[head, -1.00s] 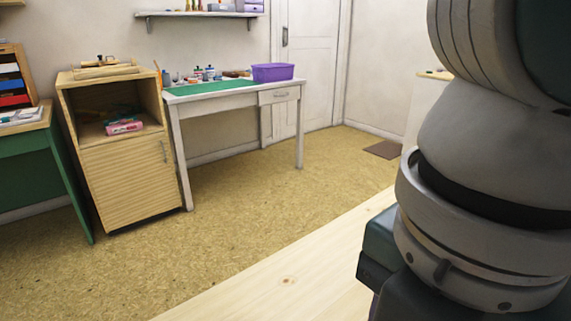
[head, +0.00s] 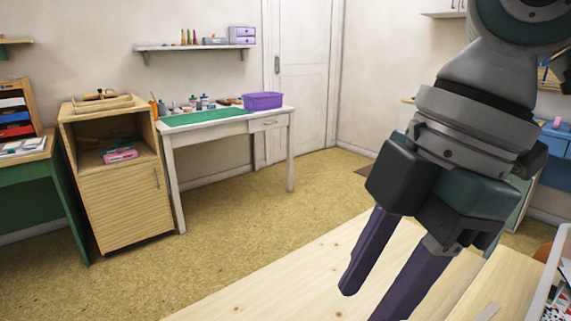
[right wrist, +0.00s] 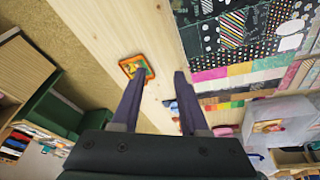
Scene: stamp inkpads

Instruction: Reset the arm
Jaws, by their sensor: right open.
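My right gripper (head: 366,303) hangs from the arm at the right of the head view, fingers pointing down over a pale wooden tabletop (head: 280,285). Its two purple-grey fingers are apart, with nothing between them. The right wrist view also shows the open gripper (right wrist: 160,75). There, a small orange-edged item (right wrist: 137,67) with a green and yellow face lies on the wood near the left fingertip. My left gripper is not in view.
A wooden cabinet (head: 125,200) and a white desk (head: 228,131) with a purple bin (head: 262,100) stand across the floor. In the right wrist view, patterned sheets (right wrist: 235,35) and a clear container (right wrist: 275,118) lie right of the fingers. Floor between is clear.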

